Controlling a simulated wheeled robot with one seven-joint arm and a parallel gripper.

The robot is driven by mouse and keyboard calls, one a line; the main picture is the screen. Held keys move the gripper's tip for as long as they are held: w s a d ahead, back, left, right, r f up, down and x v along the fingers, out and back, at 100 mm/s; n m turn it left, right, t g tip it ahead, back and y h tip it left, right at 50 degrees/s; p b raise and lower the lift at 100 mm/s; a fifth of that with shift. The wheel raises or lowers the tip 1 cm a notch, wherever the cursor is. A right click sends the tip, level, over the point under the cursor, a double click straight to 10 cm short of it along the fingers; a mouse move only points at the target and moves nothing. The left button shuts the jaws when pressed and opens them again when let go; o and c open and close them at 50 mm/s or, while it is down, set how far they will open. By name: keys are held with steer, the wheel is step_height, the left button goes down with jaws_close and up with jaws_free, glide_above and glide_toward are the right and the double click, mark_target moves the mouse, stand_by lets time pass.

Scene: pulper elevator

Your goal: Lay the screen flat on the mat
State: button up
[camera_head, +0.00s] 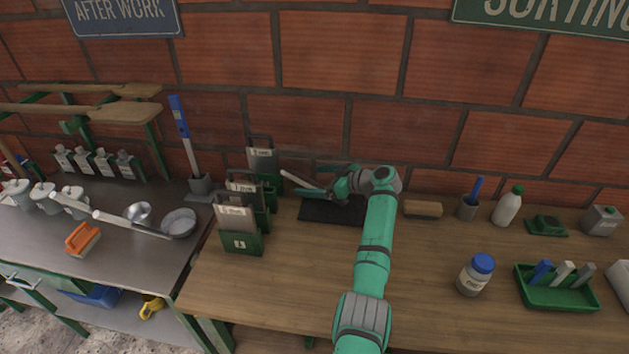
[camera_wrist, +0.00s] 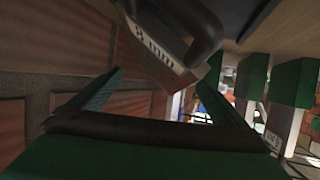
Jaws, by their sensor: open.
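The dark mat (camera_head: 322,211) lies on the wooden bench near the wall, partly hidden by my arm. My gripper (camera_head: 333,190) is low over the mat with its jaws open. A thin pale screen (camera_head: 300,181) shows nearly edge-on just left of it, tilted above the mat. In the wrist view a screen with a dark loop handle and a label ending in "mm" (camera_wrist: 162,45) stands close ahead of my gripper (camera_wrist: 160,95). Whether it touches a finger or the mat cannot be told.
Green holders with labelled screens (camera_head: 240,240) stand left of the mat. A brush (camera_head: 422,209), bottle (camera_head: 507,206), blue-lidded jar (camera_head: 475,275) and green tray (camera_head: 556,297) are to the right. A metal table with ladles (camera_head: 180,222) adjoins at left.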

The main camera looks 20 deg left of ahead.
steer(key=shift+r, duration=0.1)
steer(key=v, duration=1.2)
